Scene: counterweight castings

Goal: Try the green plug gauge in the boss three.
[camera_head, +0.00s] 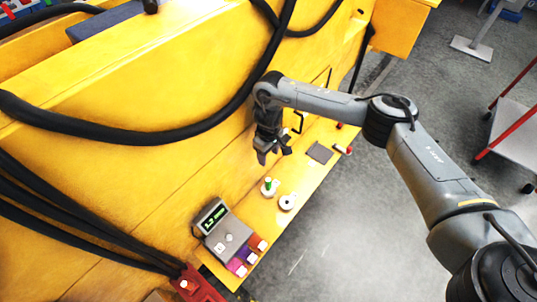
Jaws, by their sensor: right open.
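A small green piece, which looks like the green plug gauge (268,183), stands upright at a white round boss (267,192) on the yellow ledge. I cannot tell whether it sits in the boss or behind it. A second white round boss (287,202) with a dark hole is just to the right. No number is readable, so I cannot tell which is boss three. My right gripper (271,158) is open and empty, pointing down above the ledge, beyond the green piece and apart from it. My left gripper is not in view.
A grey device with a lit display (214,217) stands at the ledge's near end, beside purple and orange blocks (256,243). A dark square pad (320,152) and a red-and-white piece (343,150) lie farther along. Thick black hoses (150,135) cross the yellow machine.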

